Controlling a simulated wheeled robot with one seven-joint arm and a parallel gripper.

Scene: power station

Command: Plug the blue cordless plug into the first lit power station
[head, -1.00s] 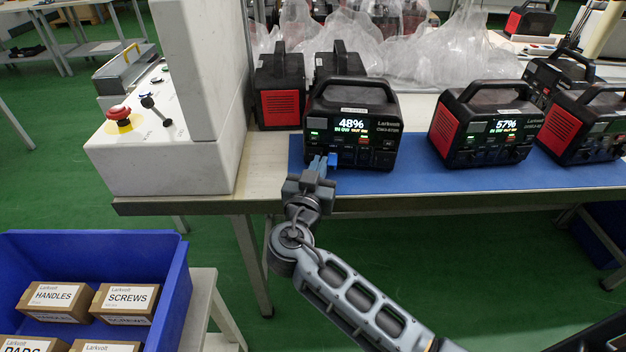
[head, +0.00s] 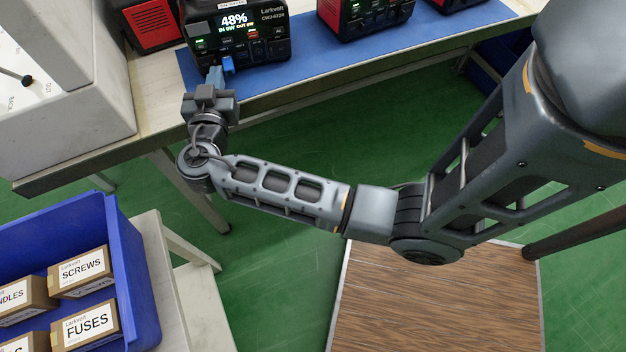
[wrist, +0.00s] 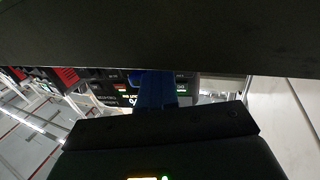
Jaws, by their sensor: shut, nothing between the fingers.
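The lit power station (head: 268,42), black with a screen reading 48%, stands on the blue mat (head: 310,72). The blue plug (head: 228,65) is at the lower left of its front face, standing out from it. I cannot tell how deep it sits. My gripper (head: 215,76) is shut and empty, its fingertips close to the left side of the plug. In the wrist view, the dark fingers (wrist: 155,98) reach toward the station front, and a small part of the brighter blue plug (wrist: 137,77) shows beyond them.
Other red and black stations (head: 360,18) stand to the right on the mat. A white control box (head: 65,100) is at the left. A blue bin (head: 135,265) with labelled cartons is at the lower left. Green floor lies open below the table.

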